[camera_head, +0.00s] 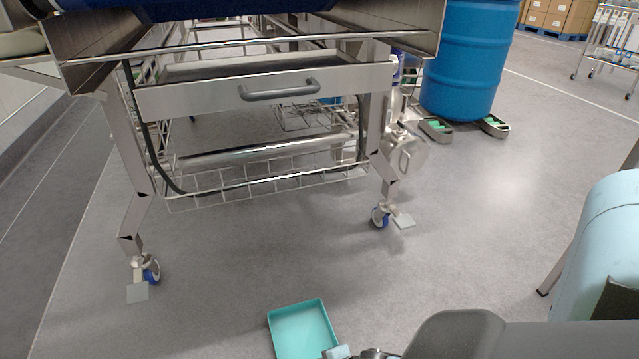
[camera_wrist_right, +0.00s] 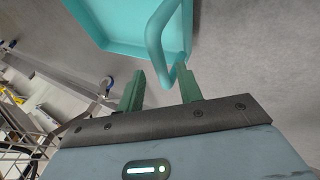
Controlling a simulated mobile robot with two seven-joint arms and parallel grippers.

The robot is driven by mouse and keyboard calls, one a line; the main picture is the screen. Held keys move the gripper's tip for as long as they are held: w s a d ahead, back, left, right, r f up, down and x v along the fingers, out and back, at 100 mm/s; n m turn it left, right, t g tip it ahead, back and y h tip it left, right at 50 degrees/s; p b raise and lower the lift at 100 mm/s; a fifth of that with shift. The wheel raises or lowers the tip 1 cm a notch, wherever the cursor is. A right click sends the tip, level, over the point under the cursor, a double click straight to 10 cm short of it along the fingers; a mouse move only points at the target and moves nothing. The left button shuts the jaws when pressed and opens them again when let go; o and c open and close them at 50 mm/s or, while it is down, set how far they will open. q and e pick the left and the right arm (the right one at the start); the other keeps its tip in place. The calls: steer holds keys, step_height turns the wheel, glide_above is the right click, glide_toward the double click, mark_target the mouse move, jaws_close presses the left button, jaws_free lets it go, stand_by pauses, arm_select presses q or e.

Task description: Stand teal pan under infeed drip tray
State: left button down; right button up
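The teal pan (camera_head: 303,331) is a shallow square tray at the bottom of the head view, in front of the metal frame. I cannot tell whether it touches the floor. My right gripper (camera_head: 348,353) is at the pan's near right corner. In the right wrist view, the pan (camera_wrist_right: 120,22) has a looped handle (camera_wrist_right: 154,38) whose end reaches between the green fingers of my right gripper (camera_wrist_right: 160,72). The fingers stand apart, with a gap beside the handle. A drawer-like tray (camera_head: 215,97) with a grey handle, apparently the drip tray, hangs under the conveyor. My left gripper is out of view.
A wire rack (camera_head: 265,185) hangs low between the frame's legs, with bare floor beneath. Casters (camera_head: 380,216) (camera_head: 150,268) and floor plates stand at the legs. A blue drum (camera_head: 465,60) stands at the back right. Floor between pan and frame is clear.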

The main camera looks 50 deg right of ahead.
steer(key=p+v, duration=0.4)
steer(key=v, duration=0.5)
steer(key=shift+r, duration=0.3)
steer(key=shift+s+d, duration=0.1)
steer(key=s+a+m+g+y, duration=0.15)
steer(key=s+a, duration=0.25)
steer(key=s, duration=0.5)
steer(key=s+a+m, duration=0.3)
steer(key=s+a, duration=0.1)
steer(key=s, duration=0.4)
steer(key=s+r+m, duration=0.3)
steer(key=s, duration=0.4)
steer(key=s+a+r+m+g, duration=0.1)
steer(key=s+r+m, duration=0.2)
steer(key=s, duration=0.5)
steer(key=shift+a+r+m+h, duration=0.2)
steer(key=shift+r+m+h, duration=0.2)
steer(key=shift+r, duration=0.35)
steer(key=shift+s, duration=0.15)
